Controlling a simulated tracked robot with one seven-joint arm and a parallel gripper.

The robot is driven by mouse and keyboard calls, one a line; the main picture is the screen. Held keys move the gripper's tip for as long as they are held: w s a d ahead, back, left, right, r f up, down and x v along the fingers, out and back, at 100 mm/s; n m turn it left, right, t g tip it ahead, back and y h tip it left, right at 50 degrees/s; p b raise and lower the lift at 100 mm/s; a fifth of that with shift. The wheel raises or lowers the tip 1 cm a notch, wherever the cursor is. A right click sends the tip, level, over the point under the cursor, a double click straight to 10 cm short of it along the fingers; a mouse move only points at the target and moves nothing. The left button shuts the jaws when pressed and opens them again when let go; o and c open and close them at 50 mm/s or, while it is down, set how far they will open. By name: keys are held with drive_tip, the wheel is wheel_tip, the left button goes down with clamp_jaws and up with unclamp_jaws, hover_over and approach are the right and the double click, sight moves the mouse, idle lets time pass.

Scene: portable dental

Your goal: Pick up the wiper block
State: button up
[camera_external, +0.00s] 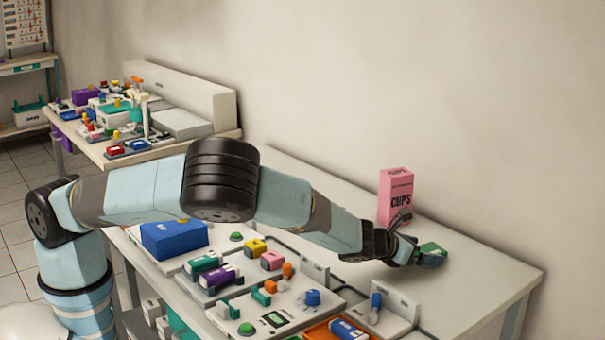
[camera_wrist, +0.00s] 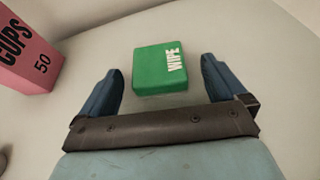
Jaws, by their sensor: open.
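The wiper block is a green block marked "WIPE" (camera_wrist: 153,72). In the wrist view it lies flat on the white table, ahead of and between my two blue fingers. My gripper (camera_wrist: 162,85) is open, with a gap between each finger and the block's sides. In the external view the green block (camera_external: 434,248) shows at the right part of the table, and my gripper (camera_external: 420,254) is right at it, partly covering it. I cannot tell from there whether they touch.
A pink "CUPS" box (camera_external: 396,196) stands upright just behind my gripper; it also shows at the left of the wrist view (camera_wrist: 25,55). White panels with coloured parts and a blue box (camera_external: 174,238) fill the table's near side. The table's right end is clear.

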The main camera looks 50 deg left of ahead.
sight(428, 250)
drive_tip(key=shift+x, duration=2)
drive_tip(key=shift+a+r, duration=0.1)
drive_tip(key=shift+c, duration=0.5)
drive_tip(key=c, duration=1)
drive_tip(key=shift+r, duration=0.1)
